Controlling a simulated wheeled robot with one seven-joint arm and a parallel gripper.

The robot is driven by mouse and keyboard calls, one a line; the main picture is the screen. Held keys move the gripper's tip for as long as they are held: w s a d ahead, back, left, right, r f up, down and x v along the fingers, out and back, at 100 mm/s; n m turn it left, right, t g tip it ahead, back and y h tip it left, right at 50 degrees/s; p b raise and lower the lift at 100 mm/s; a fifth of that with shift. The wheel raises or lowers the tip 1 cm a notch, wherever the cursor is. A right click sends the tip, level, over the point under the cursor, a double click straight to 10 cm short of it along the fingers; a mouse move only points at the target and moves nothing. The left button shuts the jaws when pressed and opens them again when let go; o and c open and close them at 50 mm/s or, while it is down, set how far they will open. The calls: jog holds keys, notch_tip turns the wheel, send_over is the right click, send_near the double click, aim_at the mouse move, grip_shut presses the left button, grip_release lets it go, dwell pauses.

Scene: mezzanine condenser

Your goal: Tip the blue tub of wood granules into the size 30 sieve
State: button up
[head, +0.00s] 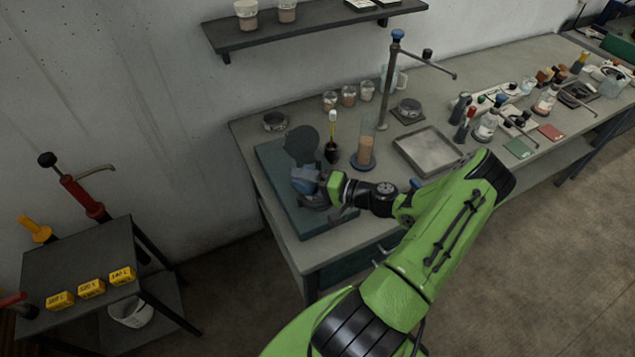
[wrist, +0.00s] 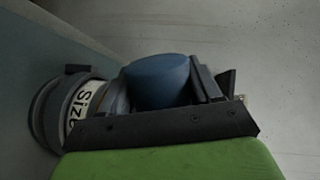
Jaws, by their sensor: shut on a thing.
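The blue tub (head: 305,179) is between the jaws of my gripper (head: 318,184) over the left end of the bench. It also shows in the wrist view (wrist: 157,82), where its rounded blue side faces the camera and its mouth is hidden, so I cannot see any granules. My gripper (wrist: 165,100) is shut on the tub. A round grey sieve (wrist: 52,112) with a pale label reading "Size" sits just left of the tub in the wrist view; the number is cut off. In the head view my gripper hides most of that sieve.
A dark teal mat (head: 275,165) lies under the gripper. A dark round disc (head: 302,144), a yellow-topped brush (head: 332,135) and a clear cylinder (head: 365,150) stand close behind. A metal tray (head: 428,150) lies to the right. A side table with yellow boxes (head: 91,288) is at left.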

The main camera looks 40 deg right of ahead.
jog(key=shift+d, duration=0.2)
jog(key=shift+w+d+r+m+y+p, duration=0.15)
jog(key=shift+d+r+m+y, duration=0.1)
jog(key=shift+m, duration=0.5)
jog(key=shift+d+r+m+y+p, duration=0.15)
jog(key=shift+r+m+y+p, duration=0.05)
jog(key=shift+m, duration=0.6)
jog(key=shift+w+d+r+m+y+p, duration=0.15)
jog(key=shift+d+r+m+y, duration=0.1)
jog(key=shift+m, duration=0.5)
dwell(1.8)
jog(key=shift+d+f+m+t+b, duration=0.3)
jog(key=shift+f+m+b, duration=0.25)
jog(key=shift+m, duration=0.15)
dwell(0.6)
